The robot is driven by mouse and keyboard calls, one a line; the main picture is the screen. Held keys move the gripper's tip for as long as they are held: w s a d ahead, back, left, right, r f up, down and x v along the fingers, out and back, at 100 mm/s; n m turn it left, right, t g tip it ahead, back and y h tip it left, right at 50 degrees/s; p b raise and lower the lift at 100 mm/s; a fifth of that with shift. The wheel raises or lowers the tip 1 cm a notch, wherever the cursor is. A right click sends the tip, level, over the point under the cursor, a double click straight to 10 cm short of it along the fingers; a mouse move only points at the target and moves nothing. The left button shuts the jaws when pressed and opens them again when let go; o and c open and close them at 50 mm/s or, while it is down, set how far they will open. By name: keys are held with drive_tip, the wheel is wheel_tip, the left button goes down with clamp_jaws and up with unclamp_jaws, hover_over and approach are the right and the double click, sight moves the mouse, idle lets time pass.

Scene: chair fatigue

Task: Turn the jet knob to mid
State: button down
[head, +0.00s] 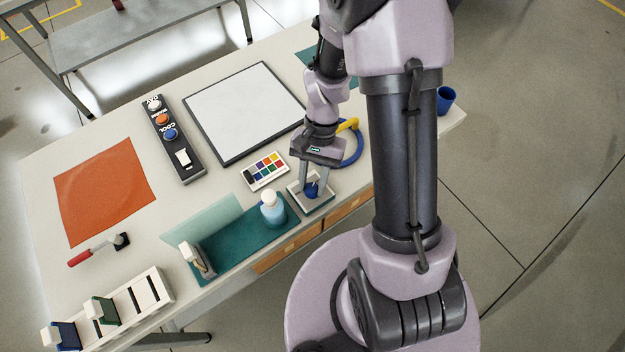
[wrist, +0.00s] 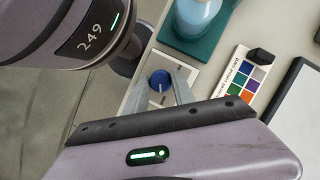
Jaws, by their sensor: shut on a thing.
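The jet knob appears to be the round blue knob (head: 312,190) on a pale square plate (head: 322,205) near the front edge of the table. My gripper (head: 313,187) points down over the plate, with one finger on each side of the knob, shut on it. In the wrist view the blue knob (wrist: 160,79) sits between my gripper's two fingers (wrist: 162,86). Small marks show on the plate, but they are too small to read. I cannot tell which setting the knob points to.
A bottle (head: 272,210) stands on a teal mat (head: 222,247) left of the plate. A colour card (head: 265,171) and framed white board (head: 245,110) lie behind. A blue and yellow ring-shaped thing (head: 352,150) is close to my gripper's right. A button panel (head: 172,140) lies farther left.

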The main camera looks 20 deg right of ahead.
drive_tip(key=shift+n, duration=0.3)
drive_tip(key=n+h+p, duration=0.1)
drive_tip(key=n, duration=0.1)
drive_tip(key=n+g+p, duration=0.1)
drive_tip(key=n+p, duration=0.1)
drive_tip(key=shift+w+a+r+n+h, duration=0.1)
drive_tip(key=shift+r+n+h, duration=0.05)
drive_tip(key=shift+n+h, duration=0.25)
drive_tip(key=n+h+p, duration=0.1)
drive_tip(key=n, duration=0.2)
drive_tip(key=n+h+p, duration=0.1)
drive_tip(key=n, duration=0.2)
drive_tip(key=shift+a, duration=0.15)
drive_tip(key=shift+n+h, duration=0.3)
drive_tip(key=c, duration=1.1)
unclamp_jaws()
drive_tip(key=shift+o, duration=0.2)
drive_tip(key=p+v, duration=0.5)
drive_tip(key=v, duration=1.2)
